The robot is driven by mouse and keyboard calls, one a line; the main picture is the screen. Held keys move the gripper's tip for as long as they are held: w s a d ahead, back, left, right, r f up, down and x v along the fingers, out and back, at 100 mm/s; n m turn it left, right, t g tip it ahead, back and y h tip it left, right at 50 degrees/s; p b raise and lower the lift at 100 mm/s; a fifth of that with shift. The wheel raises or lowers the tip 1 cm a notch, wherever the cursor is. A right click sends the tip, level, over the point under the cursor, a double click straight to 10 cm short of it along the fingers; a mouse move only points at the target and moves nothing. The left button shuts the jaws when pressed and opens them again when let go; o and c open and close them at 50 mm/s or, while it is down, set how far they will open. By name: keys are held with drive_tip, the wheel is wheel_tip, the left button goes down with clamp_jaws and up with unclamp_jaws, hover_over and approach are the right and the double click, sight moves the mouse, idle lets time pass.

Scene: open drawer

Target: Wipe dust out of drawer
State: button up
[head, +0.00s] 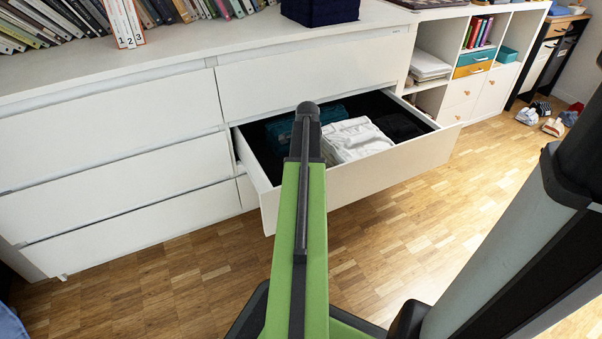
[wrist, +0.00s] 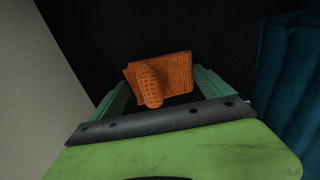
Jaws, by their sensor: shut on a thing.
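The open drawer (head: 400,167) of the white dresser has a dark inside and holds folded clothes. In the wrist view, its dark floor (wrist: 150,28) lies ahead of my gripper (wrist: 163,88). My gripper's green fingers are shut on an orange textured wiping cloth (wrist: 178,68), with a rounded dotted part in front of a flat piece. I cannot tell whether the cloth touches the floor. In the head view my arm reaches over the drawer front into its left part, and the arm hides my fingers and the cloth. No dust can be made out.
Teal clothing (wrist: 288,65) is close on the right in the wrist view, and a pale drawer wall (wrist: 35,95) is on the left. White folded clothes (head: 353,139) and black clothes (head: 402,126) fill the drawer's middle and right. The wooden floor (head: 160,290) before the dresser is clear.

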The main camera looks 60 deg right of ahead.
drive_tip(key=shift+s+d, duration=0.7)
drive_tip(key=shift+d, duration=0.25)
wheel_tip(320, 180, up, 6)
drive_tip(key=p, duration=0.6)
drive_tip(key=shift+w+a, duration=0.1)
drive_tip(key=shift+r, duration=0.1)
wheel_tip(320, 180, up, 3)
drive_tip(key=p, duration=0.3)
